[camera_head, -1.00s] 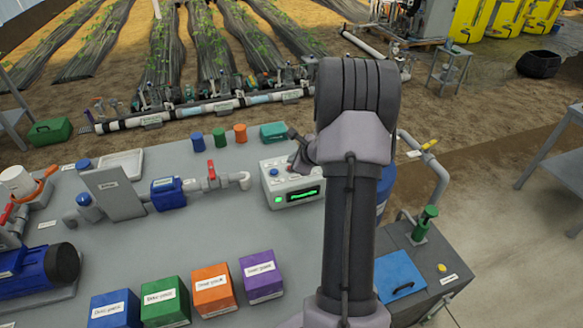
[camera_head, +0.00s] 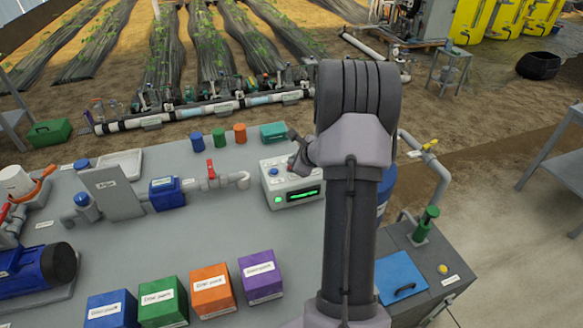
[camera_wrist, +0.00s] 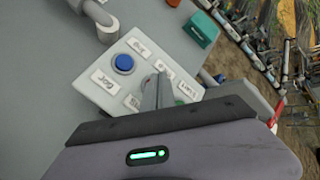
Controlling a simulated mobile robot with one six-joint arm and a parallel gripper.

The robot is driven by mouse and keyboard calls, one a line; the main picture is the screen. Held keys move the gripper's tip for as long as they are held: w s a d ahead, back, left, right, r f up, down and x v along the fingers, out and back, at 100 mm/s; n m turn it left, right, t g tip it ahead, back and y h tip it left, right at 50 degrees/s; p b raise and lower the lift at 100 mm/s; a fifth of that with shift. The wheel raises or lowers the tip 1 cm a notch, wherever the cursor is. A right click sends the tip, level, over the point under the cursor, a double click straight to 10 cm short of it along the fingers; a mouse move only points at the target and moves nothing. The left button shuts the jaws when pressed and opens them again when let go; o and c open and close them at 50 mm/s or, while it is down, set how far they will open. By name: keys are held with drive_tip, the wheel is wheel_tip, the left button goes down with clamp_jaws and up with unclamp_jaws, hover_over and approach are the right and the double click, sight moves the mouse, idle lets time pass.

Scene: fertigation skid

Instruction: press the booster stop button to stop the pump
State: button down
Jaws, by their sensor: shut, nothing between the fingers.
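A pale control box (camera_head: 292,183) stands on the grey bench, with a blue button (camera_head: 273,171), a lit green spot and a green display on its front. In the wrist view the box's top (camera_wrist: 93,101) shows the blue button (camera_wrist: 124,63) and several white labels, one seeming to read JOG. My gripper (camera_wrist: 156,88) is shut and empty, its fingertips over the labelled top to the right of the blue button. I cannot tell whether they touch it. In the head view my arm covers the box's right side.
A pipe with a red-handled valve (camera_head: 211,171) runs just left of the box. A teal box (camera_head: 273,131) and small coloured cylinders stand behind it. Blue, green, orange and purple (camera_head: 261,276) boxes line the front. Bare bench lies between them and the box.

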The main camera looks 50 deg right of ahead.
drive_tip(key=shift+f+b, duration=0.4)
drive_tip(key=shift+b, duration=0.1)
idle(0.4)
drive_tip(key=shift+r+p, duration=0.5)
drive_tip(key=shift+r, duration=0.3)
drive_tip(key=shift+r, duration=0.1)
drive_tip(key=shift+r+p, duration=1.9)
drive_tip(key=shift+r, duration=0.5)
